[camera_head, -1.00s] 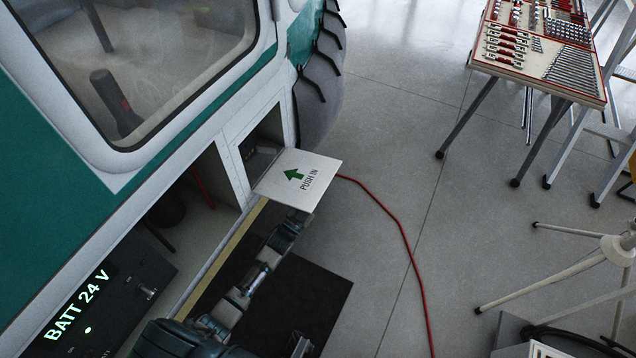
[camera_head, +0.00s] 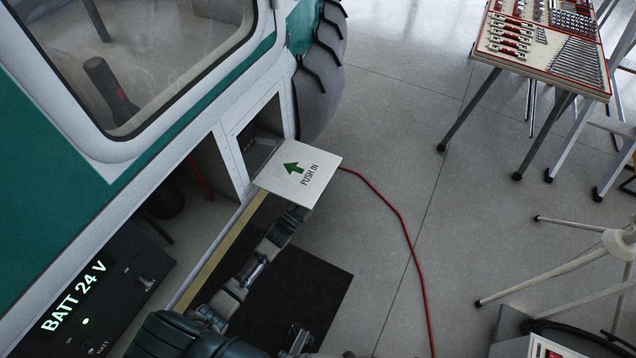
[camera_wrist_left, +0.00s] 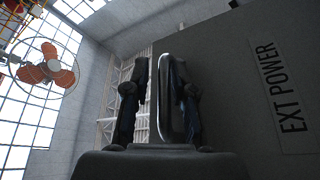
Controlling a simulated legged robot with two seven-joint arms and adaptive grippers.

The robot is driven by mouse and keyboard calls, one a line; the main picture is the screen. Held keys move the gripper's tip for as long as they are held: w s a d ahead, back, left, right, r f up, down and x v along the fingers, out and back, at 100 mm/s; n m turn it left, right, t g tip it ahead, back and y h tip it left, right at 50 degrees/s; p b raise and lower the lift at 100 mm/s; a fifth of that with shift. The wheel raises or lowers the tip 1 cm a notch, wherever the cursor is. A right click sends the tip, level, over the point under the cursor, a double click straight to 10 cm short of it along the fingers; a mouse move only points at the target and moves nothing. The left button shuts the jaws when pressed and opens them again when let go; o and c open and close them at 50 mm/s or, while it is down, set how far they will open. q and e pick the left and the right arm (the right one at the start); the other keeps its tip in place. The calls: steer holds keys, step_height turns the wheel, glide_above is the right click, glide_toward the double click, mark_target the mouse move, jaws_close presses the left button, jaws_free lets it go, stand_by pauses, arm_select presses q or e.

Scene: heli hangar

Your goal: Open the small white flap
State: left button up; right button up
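The small white flap (camera_head: 290,180), marked with a green arrow and "PUSH IN", stands swung out from the vehicle's side, its inner face up. The small compartment (camera_head: 258,143) behind it is uncovered. My left arm reaches up from below, and my left gripper (camera_wrist_left: 160,90) is under the flap, mostly hidden in the head view. In the left wrist view its two fingers stand apart beside a shiny metal handle (camera_wrist_left: 164,100) on the flap's dark outer face, marked "EXT POWER". A gap shows between the left finger and the handle. My right gripper is not identifiable.
The teal and white vehicle (camera_head: 60,190) fills the left, with a "BATT 24 V" panel (camera_head: 100,300) at lower left. A red cable (camera_head: 405,225) runs over the floor. A tool table (camera_head: 540,55) and a tripod stand (camera_head: 560,268) are at right.

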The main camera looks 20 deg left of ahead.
arm_select(q)
steer(key=shift+a, duration=0.2)
stand_by(0.4)
steer(key=v, duration=1.2)
steer(key=shift+d, duration=0.1)
